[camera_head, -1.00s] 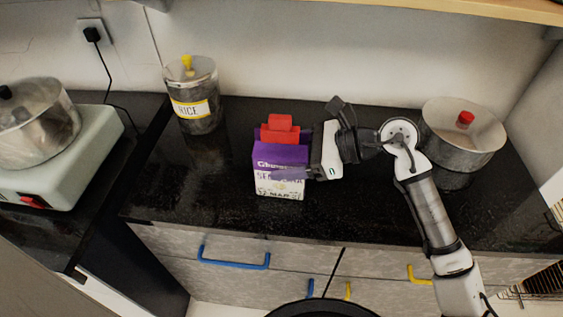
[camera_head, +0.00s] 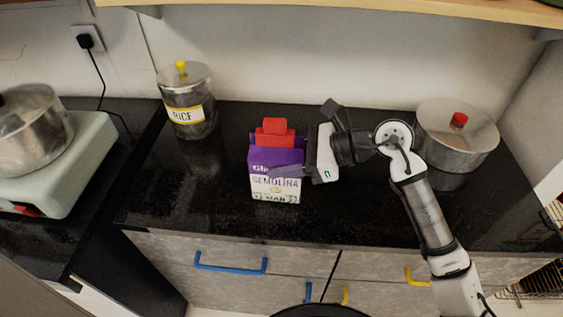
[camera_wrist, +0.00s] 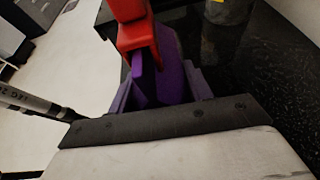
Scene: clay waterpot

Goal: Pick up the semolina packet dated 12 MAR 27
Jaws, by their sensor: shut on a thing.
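The semolina packet (camera_head: 272,188) is purple on top and white below. It reads SEMOLINA, with a date that looks like 12 MAR 27. A red clip (camera_head: 273,133) sits on its top. My gripper (camera_head: 284,171) comes from the right and is shut on the packet, one finger across its front. In the wrist view the packet's purple side (camera_wrist: 172,80) is between my fingers, with the red clip (camera_wrist: 138,35) above. From these views I cannot tell whether the packet is clear of the counter.
The black counter (camera_head: 215,220) is bare in front of and beside the packet. A rice jar (camera_head: 188,100) with a yellow knob stands at the back left. A metal pot (camera_head: 458,140) with a red knob stands at the right. A shelf (camera_head: 400,12) hangs above.

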